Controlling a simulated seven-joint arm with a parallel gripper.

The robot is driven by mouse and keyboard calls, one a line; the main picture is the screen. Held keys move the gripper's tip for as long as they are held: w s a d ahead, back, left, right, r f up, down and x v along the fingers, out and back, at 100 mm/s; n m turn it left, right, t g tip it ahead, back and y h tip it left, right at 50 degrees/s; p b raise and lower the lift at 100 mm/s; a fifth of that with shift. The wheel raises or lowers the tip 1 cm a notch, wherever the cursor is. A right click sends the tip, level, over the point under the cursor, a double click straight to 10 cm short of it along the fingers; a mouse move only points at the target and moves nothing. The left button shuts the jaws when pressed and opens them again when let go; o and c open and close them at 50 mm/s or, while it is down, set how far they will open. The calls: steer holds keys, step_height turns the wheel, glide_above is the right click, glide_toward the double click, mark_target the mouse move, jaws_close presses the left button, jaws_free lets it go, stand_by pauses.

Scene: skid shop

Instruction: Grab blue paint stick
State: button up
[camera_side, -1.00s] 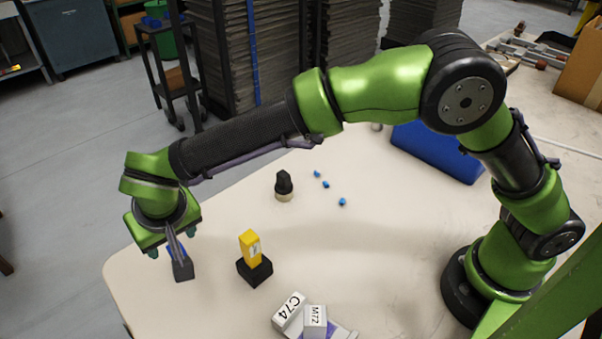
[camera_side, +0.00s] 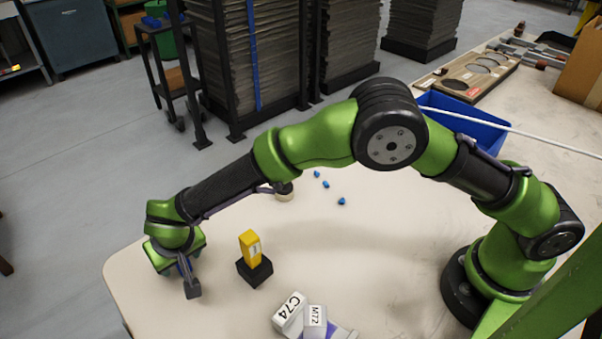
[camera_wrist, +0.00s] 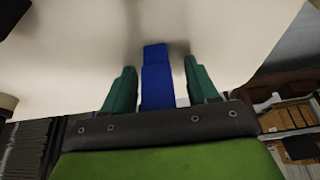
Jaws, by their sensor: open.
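In the wrist view, the blue paint stick (camera_wrist: 156,84) lies between the two teal fingers of my gripper (camera_wrist: 158,72), with a gap on each side. My gripper is open and is not clamping the stick. In the side view, my gripper (camera_side: 184,268) is low at the table's left end, left of the yellow stick (camera_side: 250,248) in its black holder (camera_side: 255,272). A small dark block (camera_side: 192,289) shows just below the fingers. The fingers mostly hide the blue stick there, and I cannot tell whether the block touches the table.
White boxes marked C74 (camera_side: 289,312) and M72 (camera_side: 315,317) lie at the table's front. Small blue pieces (camera_side: 326,184) and a black-topped round item (camera_side: 284,193), partly covered by my arm, lie farther back. A blue bin (camera_side: 465,118) stands at the back right.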

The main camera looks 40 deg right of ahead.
steer(key=c, duration=1.1)
